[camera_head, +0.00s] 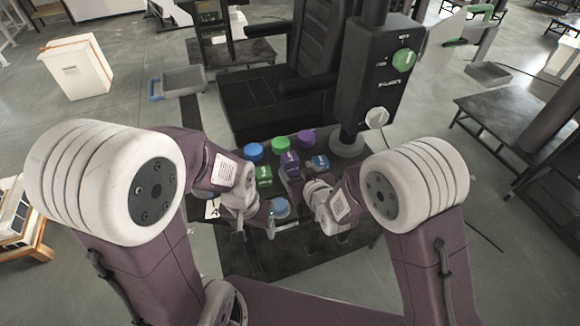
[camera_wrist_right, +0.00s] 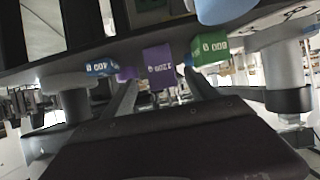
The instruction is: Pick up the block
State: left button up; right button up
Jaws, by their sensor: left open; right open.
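Three labelled blocks stand on a dark table in front of me: a green block (camera_head: 264,176), a purple block (camera_head: 290,161) and a blue block (camera_head: 320,161). My left gripper (camera_head: 256,222) is open and empty, low at the table's near left part. My right gripper (camera_head: 312,188) is open beside the blocks, its fingertips partly hidden by its wrist. In the right wrist view, which looks tilted over, the purple block (camera_wrist_right: 158,68) shows in the gap between the fingers (camera_wrist_right: 164,88). The blue block (camera_wrist_right: 102,68) and green block (camera_wrist_right: 210,48) are on either side. Contact with the purple block cannot be told.
Round pieces in blue (camera_head: 253,150), green (camera_head: 280,144) and purple (camera_head: 306,137) stand behind the blocks. Another blue round piece (camera_head: 281,209) is nearer, between my grippers. A black column with knobs (camera_head: 382,75) rises behind the table. The table's near part (camera_head: 285,262) is clear.

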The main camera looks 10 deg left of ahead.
aim_at(293, 167)
jog(key=shift+w, duration=0.2)
jog(key=x, duration=0.3)
jog(key=shift+w+a+f, duration=0.1)
jog(key=shift+a+f, duration=0.05)
jog(key=shift+a, duration=0.1)
jog(key=shift+p+x, duration=0.7)
jog(key=shift+x, duration=2.05)
jog(key=shift+r, duration=0.25)
grip_shut()
jog(key=shift+w+r, duration=0.1)
jog(key=shift+r, duration=0.05)
